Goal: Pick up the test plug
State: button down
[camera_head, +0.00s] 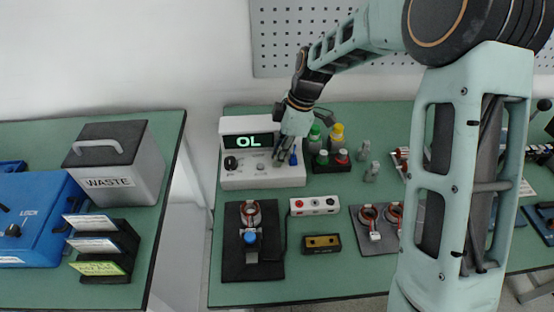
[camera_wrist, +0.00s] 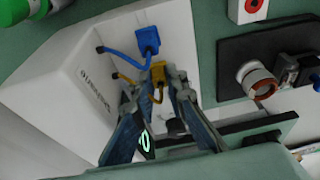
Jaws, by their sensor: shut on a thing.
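A yellow test plug (camera_wrist: 173,70) with a thin yellow lead sits between my fingertips in the wrist view. My gripper (camera_wrist: 165,82) is shut on it, close to the white meter (camera_wrist: 60,75). In the head view my gripper (camera_head: 283,152) is at the right front of the meter (camera_head: 240,182), whose display reads OL; the fingers hide the yellow plug there. A blue plug (camera_wrist: 147,40) on a blue lead is beside my fingertips in the wrist view, and it also shows in the head view (camera_head: 293,159).
Bottles with green (camera_head: 314,132) and yellow caps stand right of the meter. A black fixture (camera_head: 268,268) with a copper-wound stator (camera_head: 250,213) lies in front, beside a white socket block (camera_head: 315,205). A grey waste bin (camera_head: 135,190) stands on the separate left table.

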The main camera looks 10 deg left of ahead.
jog(key=shift+r, duration=0.15)
jog(key=shift+r, duration=0.2)
notch_tip(320, 180, up, 2)
jog(key=shift+r, duration=0.15)
jog(key=s+d+r, duration=0.5)
jog(key=s+r, duration=0.5)
jog(key=s, duration=0.3)
jog(key=shift+b, duration=0.3)
jog(key=shift+s, duration=0.1)
jog(key=w+d, duration=0.2)
jog(key=shift+w+d, duration=0.15)
jog(key=shift+d, duration=0.25)
